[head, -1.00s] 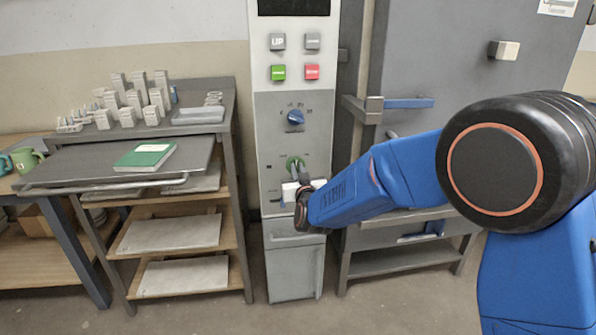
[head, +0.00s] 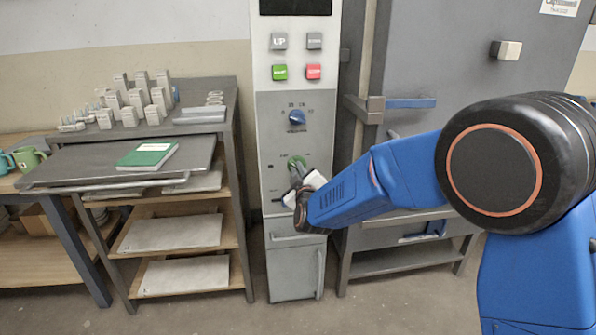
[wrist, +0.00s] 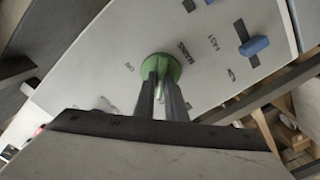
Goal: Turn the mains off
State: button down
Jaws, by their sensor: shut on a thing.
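The mains knob is a round green rotary knob (wrist: 161,68) low on the grey control panel (head: 270,130). In the wrist view the word MAINS is printed beside it, with other marks around it. It also shows in the head view as a green disc (head: 297,161). My gripper (wrist: 161,88) is shut on the green knob, with one finger on each side of its grip. The fingers hide much of the knob's grip, and I cannot tell exactly which mark it points to.
A blue dial (head: 297,117) sits above the knob, with a green button (head: 280,72) and a red button (head: 314,72) higher up. A grey kiln (head: 440,60) stands right; a shelved trolley (head: 232,150) stands left.

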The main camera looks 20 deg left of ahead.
dwell(0.4)
jog(key=c, duration=1.8)
grip_release()
jog(key=v, duration=1.7)
jog(key=shift+s, duration=0.25)
